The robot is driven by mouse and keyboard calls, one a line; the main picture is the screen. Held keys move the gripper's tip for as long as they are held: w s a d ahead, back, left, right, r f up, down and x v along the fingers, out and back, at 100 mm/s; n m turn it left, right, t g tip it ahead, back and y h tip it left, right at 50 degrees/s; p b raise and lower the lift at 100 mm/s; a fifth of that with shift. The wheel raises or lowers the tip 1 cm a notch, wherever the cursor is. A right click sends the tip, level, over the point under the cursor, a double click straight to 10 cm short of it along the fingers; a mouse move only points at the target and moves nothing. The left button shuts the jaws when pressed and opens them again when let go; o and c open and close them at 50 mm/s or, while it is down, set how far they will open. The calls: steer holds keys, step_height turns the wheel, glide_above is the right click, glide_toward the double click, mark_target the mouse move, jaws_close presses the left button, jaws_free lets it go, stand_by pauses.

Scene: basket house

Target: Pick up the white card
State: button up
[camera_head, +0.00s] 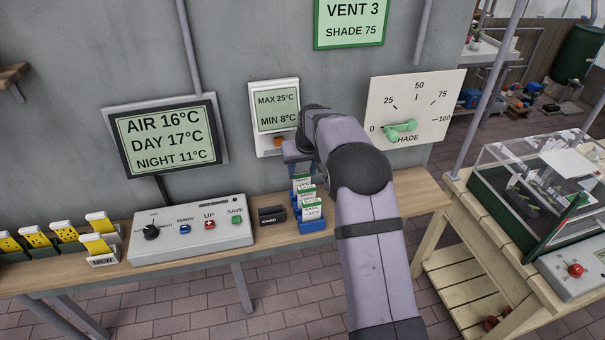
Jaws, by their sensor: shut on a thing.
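Several white cards with green top edges and small print (312,211) stand one behind another in a blue rack (315,226) on the wooden shelf. My gripper (297,168) is over the back end of this row, pointing down. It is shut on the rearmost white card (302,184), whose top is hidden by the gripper. I cannot tell whether that card's lower edge is still in the rack. My arm comes in from the front right and passes beside the row.
Left of the rack are a dark card slot (271,215) and a control box (191,229) with a knob and buttons. Yellow-and-white cards (98,245) stand farther left. A max/min display (275,109) and shade dial (413,106) are on the wall behind.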

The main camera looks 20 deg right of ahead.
steer(key=shift+r+b, duration=0.35)
steer(key=shift+r, duration=0.35)
step_height(320, 180, up, 5)
steer(key=b, duration=0.2)
steer(key=s+a+b, duration=0.3)
steer(key=s+a, duration=0.1)
steer(key=a, duration=0.4)
steer(key=s+a+b, duration=0.4)
steer(key=s+a, duration=0.1)
steer(key=a, duration=0.2)
steer(key=shift+a, duration=0.35)
steer(key=shift+w, duration=0.1)
steer(key=w+d+p, duration=0.1)
steer(key=p, duration=0.2)
steer(key=w+d+p, duration=0.1)
steer(key=d+p, duration=0.1)
steer(key=p, duration=0.1)
steer(key=w+d+f+p, duration=0.1)
steer(key=p, duration=0.2)
steer(key=shift+w+d, duration=0.1)
steer(key=shift+d, duration=0.25)
steer(key=shift+f, duration=0.2)
